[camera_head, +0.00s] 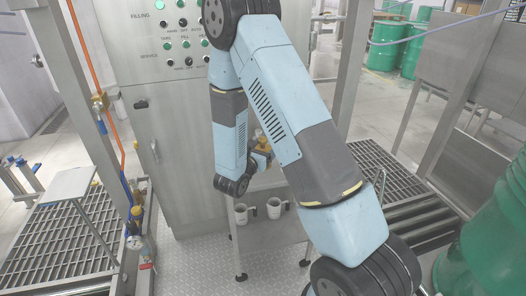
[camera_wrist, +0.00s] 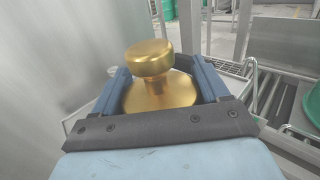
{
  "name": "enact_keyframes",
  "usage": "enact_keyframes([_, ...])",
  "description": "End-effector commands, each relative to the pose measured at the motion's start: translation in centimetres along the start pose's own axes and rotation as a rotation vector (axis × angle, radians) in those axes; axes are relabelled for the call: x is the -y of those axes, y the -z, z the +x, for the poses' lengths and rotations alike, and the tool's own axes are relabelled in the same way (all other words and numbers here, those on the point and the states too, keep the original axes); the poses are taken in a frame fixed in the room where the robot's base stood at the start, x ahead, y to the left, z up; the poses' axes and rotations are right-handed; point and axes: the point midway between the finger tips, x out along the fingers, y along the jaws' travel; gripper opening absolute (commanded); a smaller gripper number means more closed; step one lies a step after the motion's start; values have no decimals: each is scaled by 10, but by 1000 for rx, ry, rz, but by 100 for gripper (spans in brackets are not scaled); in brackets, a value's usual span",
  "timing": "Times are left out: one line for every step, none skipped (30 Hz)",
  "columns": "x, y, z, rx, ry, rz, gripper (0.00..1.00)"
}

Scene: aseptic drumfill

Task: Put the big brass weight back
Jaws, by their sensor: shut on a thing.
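The big brass weight (camera_wrist: 152,72), with a round knob on a narrow neck above a wide disc, fills the middle of the wrist view. My gripper (camera_wrist: 160,92) is shut on it, with one blue finger on each side of the disc. The weight looks upright; its underside is hidden behind the gripper body. In the head view a small part of the brass weight (camera_head: 262,143) shows beside my gripper (camera_head: 262,157), partly behind my arm. I cannot tell where its storage place is.
A small metal stand (camera_head: 262,237) below my arm holds two mugs (camera_head: 241,213) on its lower shelf. A steel control cabinet (camera_head: 165,120) stands close behind. Roller grating (camera_head: 400,185) and a green drum (camera_head: 490,250) lie to the right. Steel posts frame the space.

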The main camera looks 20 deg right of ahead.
Motion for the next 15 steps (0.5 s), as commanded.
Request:
enact_keyframes([-2,2,8,4,4,2,0])
enact_keyframes([-4,4,12,5,4,2,0])
enact_keyframes([-6,7,18,5,3,2,0])
enact_keyframes([-8,11,19,4,2,0,0])
enact_keyframes([-9,15,22,3,2,0,0])
enact_keyframes([-10,20,25,4,2,0,0])
enact_keyframes([-11,23,28,3,2,0,0])
enact_keyframes([-12,27,30,3,2,0,0])
enact_keyframes([-14,31,34,4,1,1,0])
enact_keyframes([-15,35,36,4,1,1,0])
enact_keyframes([-16,38,39,3,1,0,0])
enact_keyframes([-18,42,42,3,2,1,0])
enact_keyframes([-19,44,44,4,1,1,0])
enact_keyframes([-19,47,46,4,1,1,0])
enact_keyframes([-20,50,48,4,1,1,0])
